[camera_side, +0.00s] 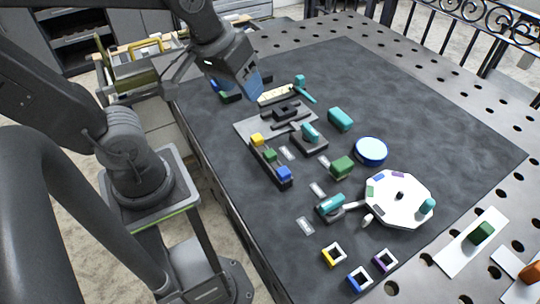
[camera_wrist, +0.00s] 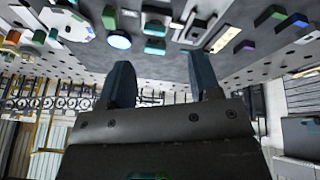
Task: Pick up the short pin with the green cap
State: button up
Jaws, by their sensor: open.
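A dark narrow rack (camera_side: 276,167) stands near the middle of the mat in the side view. It holds a row of capped pins: a yellow cap (camera_side: 257,140), a green cap (camera_side: 270,156) in the middle and a blue cap (camera_side: 284,173). The pin shafts are hidden, so their lengths cannot be told. My gripper (camera_side: 252,88) is above the mat, beyond and above the rack, away from the green cap. In the wrist view my gripper (camera_wrist: 162,82) has its two fingers spread with nothing between them. I cannot make out the green-capped pin in the wrist view.
A grey plate with dark fixtures (camera_side: 245,128) lies just behind the rack. Small coloured frames (camera_side: 334,254) lie in front.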

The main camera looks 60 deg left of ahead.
aim_at(270, 153)
jog(key=w+d+f+n+g, duration=0.1)
jog(key=w+f+n+g, duration=0.4)
jog(key=n, duration=0.9)
jog(key=shift+t, duration=0.3)
jog(key=f, duration=1.4)
jog(key=shift+w+d+f, duration=0.1)
jog(key=shift+w+d, duration=0.1)
jog(key=shift+w, duration=0.05)
jog(key=c, duration=1.1)
jog(key=shift+o, duration=0.2)
